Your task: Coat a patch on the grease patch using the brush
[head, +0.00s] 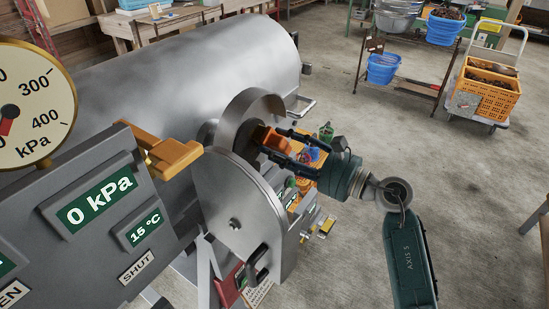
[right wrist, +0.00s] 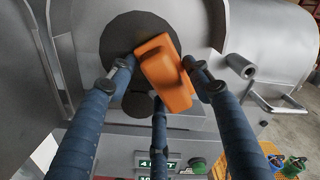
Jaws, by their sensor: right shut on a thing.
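My right gripper (head: 279,146) is shut on an orange block-like thing, likely the brush (right wrist: 164,75), in front of the steel machine. Its fingers (right wrist: 157,72) sit on both sides of the orange body in the right wrist view. The brush also shows in the head view (head: 278,142). Its far end is at a dark round area (right wrist: 118,38) on the machine's end, which may be the grease patch. I cannot tell whether they touch, as the brush covers part of it. My left gripper is not in view.
A large steel cylinder (head: 180,65) lies behind a grey panel with a 0 kPa display (head: 91,203) and a round gauge (head: 28,105). A steel disc (head: 235,215) stands close to my right gripper. An orange crate (head: 488,98) sits on a trolley; the floor at right is open.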

